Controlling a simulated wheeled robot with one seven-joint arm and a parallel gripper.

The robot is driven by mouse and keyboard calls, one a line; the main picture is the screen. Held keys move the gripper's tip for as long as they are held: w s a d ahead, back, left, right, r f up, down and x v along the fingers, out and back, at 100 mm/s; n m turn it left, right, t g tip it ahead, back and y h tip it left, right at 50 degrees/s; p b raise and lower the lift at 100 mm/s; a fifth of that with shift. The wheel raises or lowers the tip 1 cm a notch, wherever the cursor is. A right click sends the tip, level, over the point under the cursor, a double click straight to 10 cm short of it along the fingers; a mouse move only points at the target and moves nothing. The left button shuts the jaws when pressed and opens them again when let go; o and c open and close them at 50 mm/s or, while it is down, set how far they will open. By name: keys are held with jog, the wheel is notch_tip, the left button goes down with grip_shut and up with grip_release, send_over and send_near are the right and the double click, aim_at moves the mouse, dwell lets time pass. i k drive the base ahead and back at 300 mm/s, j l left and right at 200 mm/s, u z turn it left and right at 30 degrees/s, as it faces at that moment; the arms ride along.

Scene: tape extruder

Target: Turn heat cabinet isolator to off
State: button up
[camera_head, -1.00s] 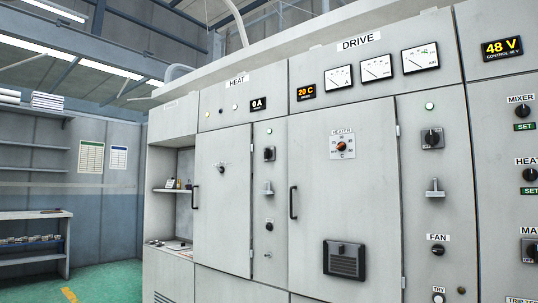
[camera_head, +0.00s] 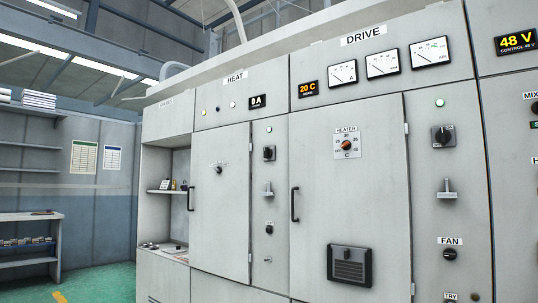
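The heat cabinet (camera_head: 221,212) stands at the middle left, under the HEAT label (camera_head: 235,77). On the narrow strip right of its door are a black rotary switch (camera_head: 269,153) on a dark square plate and, below it, a grey T-shaped handle (camera_head: 268,188). I cannot tell which of these is the isolator. The rotary switch's position is too small to read. The grey handle's crossbar looks level. A pale lamp (camera_head: 269,130) sits above the switch. The display above reads 0 A (camera_head: 257,102). My gripper is not in view.
The drive cabinet (camera_head: 380,220) stands to the right, with a similar black switch (camera_head: 443,135) and grey handle (camera_head: 447,189). Door handles (camera_head: 294,205) and a vent box (camera_head: 349,265) stick out. An open alcove (camera_head: 165,205) is at left. Green floor (camera_head: 105,283) shows at lower left.

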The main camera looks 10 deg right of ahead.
aim_at(268, 152)
jog(key=i+j+z, duration=0.1)
jog(key=z, duration=0.3)
jog(key=i+j+z, duration=0.2)
jog(key=z, duration=0.25)
jog(key=i+j+z, duration=0.1)
jog(key=j, duration=0.25)
jog(key=i+j+z, duration=0.1)
jog(key=i+j, duration=0.15)
jog(key=i+j+z, duration=0.1)
jog(key=j, duration=0.3)
jog(key=i+j+z, duration=0.1)
jog(key=j, duration=0.3)
jog(key=i+j+z, duration=0.1)
jog(key=j, duration=0.25)
jog(key=i+j+z, duration=0.1)
jog(key=j, duration=0.3)
jog(key=i, duration=0.1)
